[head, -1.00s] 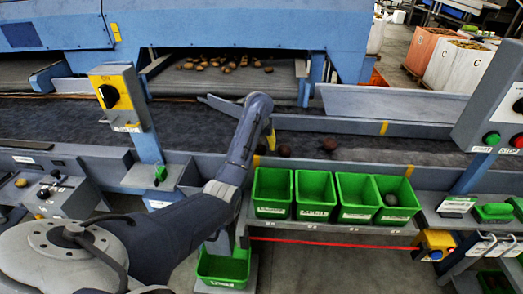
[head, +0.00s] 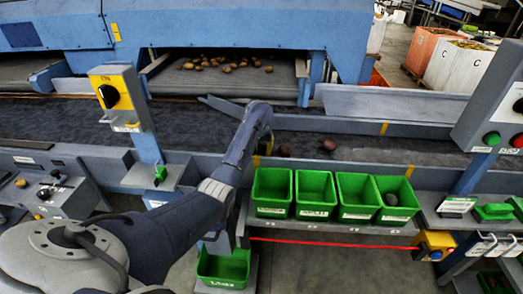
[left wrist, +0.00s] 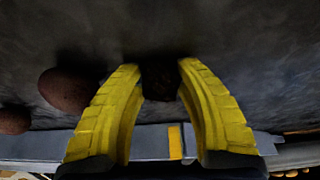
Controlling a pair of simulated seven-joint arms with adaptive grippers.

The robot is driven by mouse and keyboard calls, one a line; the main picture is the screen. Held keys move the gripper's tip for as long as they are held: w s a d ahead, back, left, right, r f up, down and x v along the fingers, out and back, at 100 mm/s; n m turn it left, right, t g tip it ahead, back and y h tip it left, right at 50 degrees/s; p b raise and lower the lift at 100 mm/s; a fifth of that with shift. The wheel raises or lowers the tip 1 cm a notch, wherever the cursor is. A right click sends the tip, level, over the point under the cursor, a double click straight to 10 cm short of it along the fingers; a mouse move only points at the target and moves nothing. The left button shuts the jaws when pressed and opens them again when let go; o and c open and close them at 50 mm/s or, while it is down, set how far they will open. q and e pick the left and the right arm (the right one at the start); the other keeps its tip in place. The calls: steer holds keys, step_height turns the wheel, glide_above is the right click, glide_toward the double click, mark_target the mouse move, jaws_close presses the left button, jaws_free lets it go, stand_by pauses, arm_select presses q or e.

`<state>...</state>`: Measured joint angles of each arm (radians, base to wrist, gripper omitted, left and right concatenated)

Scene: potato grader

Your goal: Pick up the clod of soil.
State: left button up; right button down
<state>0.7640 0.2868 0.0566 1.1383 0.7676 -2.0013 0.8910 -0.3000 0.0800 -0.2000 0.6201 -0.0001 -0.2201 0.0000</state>
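The clod of soil (left wrist: 160,80) is a dark, rough lump between the fingertips of my left gripper (left wrist: 160,72) in the left wrist view. The two yellow ribbed fingers bend inward and meet it on both sides, so the gripper looks shut on it. The clod is low over or on the dark belt (head: 60,115); any gap beneath is hidden. In the head view my forearm covers the clod, and only a bit of yellow finger shows. My right gripper is not in view.
Two reddish-brown lumps (head: 284,150) (head: 328,145) lie on the belt right of my left gripper. Several green bins (head: 272,211) line the near edge; the rightmost (head: 406,219) holds a dark lump. A control post (head: 125,100) stands left. Potatoes (head: 228,67) lie under the blue machine.

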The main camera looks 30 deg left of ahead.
arm_select(q)
steer(key=c, duration=0.6)
steer(key=shift+c, duration=0.2)
steer(key=shift+r, duration=0.1)
